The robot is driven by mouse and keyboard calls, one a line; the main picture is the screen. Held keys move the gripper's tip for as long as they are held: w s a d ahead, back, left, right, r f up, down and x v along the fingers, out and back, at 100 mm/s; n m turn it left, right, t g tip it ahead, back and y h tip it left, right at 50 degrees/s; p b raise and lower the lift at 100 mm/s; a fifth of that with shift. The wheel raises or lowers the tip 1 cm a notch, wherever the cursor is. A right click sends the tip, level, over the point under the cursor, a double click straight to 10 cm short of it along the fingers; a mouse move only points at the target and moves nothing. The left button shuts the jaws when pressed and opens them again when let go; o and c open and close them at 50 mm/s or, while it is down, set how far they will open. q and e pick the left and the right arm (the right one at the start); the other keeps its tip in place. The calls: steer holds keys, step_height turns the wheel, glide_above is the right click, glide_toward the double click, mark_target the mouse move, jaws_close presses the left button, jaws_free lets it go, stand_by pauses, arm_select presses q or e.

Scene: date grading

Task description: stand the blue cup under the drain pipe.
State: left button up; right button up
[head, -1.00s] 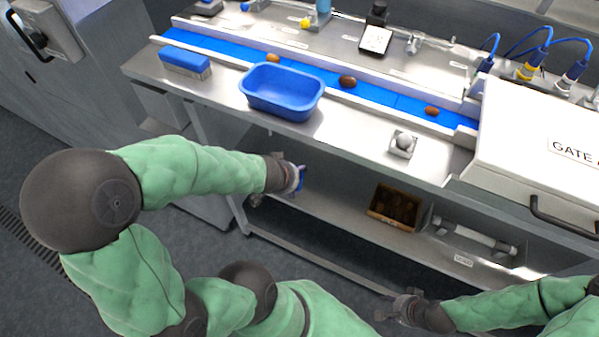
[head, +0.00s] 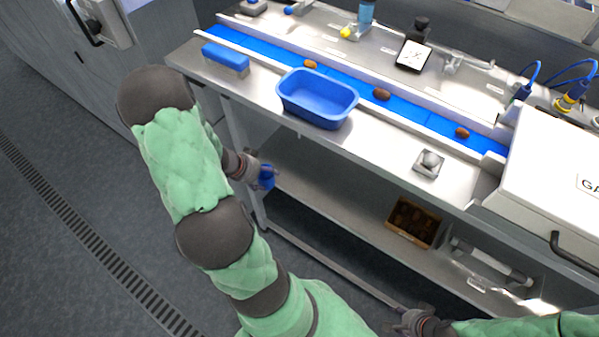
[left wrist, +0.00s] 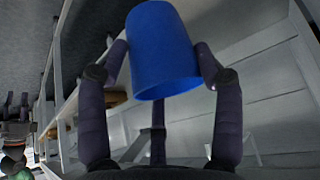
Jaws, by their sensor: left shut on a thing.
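My right gripper (head: 410,320) is at the bottom of the head view, by the bench's lower front rail. It is too small to tell whether it is open. I cannot make out the drain pipe for certain.
A blue tub (head: 318,112) stands on the worktop in front of the blue belt (head: 345,85). The lower shelf (head: 340,205) holds a brown crate (head: 413,222) and a pale tube (head: 492,262). A floor grating (head: 90,245) runs at the left. The floor there is clear.

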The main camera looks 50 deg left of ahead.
arm_select(q)
steer(key=s+a+f, duration=0.2)
steer(key=s, duration=0.2)
steer(key=shift+m, duration=0.4)
steer(key=w+d+f+b, duration=0.1)
steer(key=w+b, duration=0.1)
steer(key=w, duration=0.3)
steer(key=w+d+f+b, duration=0.1)
steer(key=w+b, duration=0.1)
steer(key=w, duration=0.4)
steer(key=w+d+f+b, duration=0.1)
steer(key=w+b, duration=0.1)
steer(key=w, duration=0.4)
steer(key=shift+w+d+f+b, duration=0.2)
steer(key=shift+d+f+b, duration=0.1)
steer(key=shift+d, duration=0.1)
steer(key=shift+r, duration=0.15)
steer(key=o, duration=1)
